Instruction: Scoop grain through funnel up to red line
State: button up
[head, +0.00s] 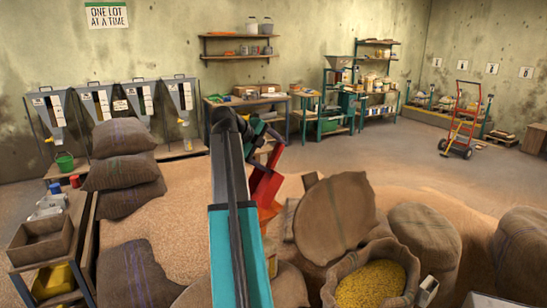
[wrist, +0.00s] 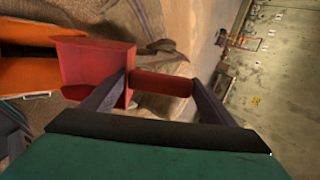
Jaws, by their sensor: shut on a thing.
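My gripper (wrist: 165,84) is shut on the handle of a red scoop (wrist: 96,68). In the head view the red scoop (head: 265,185) hangs past my teal arm. An orange thing (wrist: 28,72) lies close to the scoop in the wrist view; I cannot tell whether it is the funnel. An open sack of yellow grain (head: 345,292) stands at the lower right in the head view. I cannot make out a red line.
Full sacks (head: 125,172) are stacked at the left, beside loose tan grain (head: 170,240). Several grey hoppers (head: 181,92) stand along the back wall. A side table with a box (head: 45,240) is at the lower left. A red hand truck (head: 462,125) stands far right on open floor.

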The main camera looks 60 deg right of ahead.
jog(key=shift+w+a+r+g+h+b, duration=0.2)
jog(key=shift+a+h+b, duration=0.15)
jog(key=shift+a+b, duration=0.35)
jog(key=shift+w+a+r+g+h+b, duration=0.15)
jog(key=shift+a+r+h+b, duration=0.2)
jog(key=shift+b, duration=0.6)
jog(key=shift+w+a+r+g+h+b, duration=0.1)
jog(key=shift+w+a+h+b, duration=0.1)
jog(key=shift+a+h+b, duration=0.45)
jog(key=shift+d+y, duration=0.1)
jog(key=shift+y, duration=0.25)
dwell(0.5)
jog(key=shift+d, duration=0.5)
jog(key=shift+s+d+f+t+y+p, duration=0.15)
jog(key=shift+d+f+t+y, duration=0.05)
jog(key=shift+d+y, duration=0.25)
jog(key=shift+s+d+f+t+y+p, duration=0.1)
jog(key=shift+s+d+f+t+y, duration=0.1)
jog(key=shift+d+y, duration=0.25)
jog(key=shift+s+d+f+t+y+p, duration=0.15)
jog(key=shift+d+y, duration=0.15)
jog(key=shift+d, duration=0.25)
jog(key=s+d+f+t+y+p, duration=0.3)
jog(key=d+f+y+p, duration=0.5)
jog(key=f, duration=0.4)
jog(key=s+d+y, duration=0.1)
jog(key=d, duration=0.1)
jog(key=shift+d+t+y, duration=0.3)
jog(key=shift+d+y, duration=0.05)
jog(key=shift+y, duration=0.05)
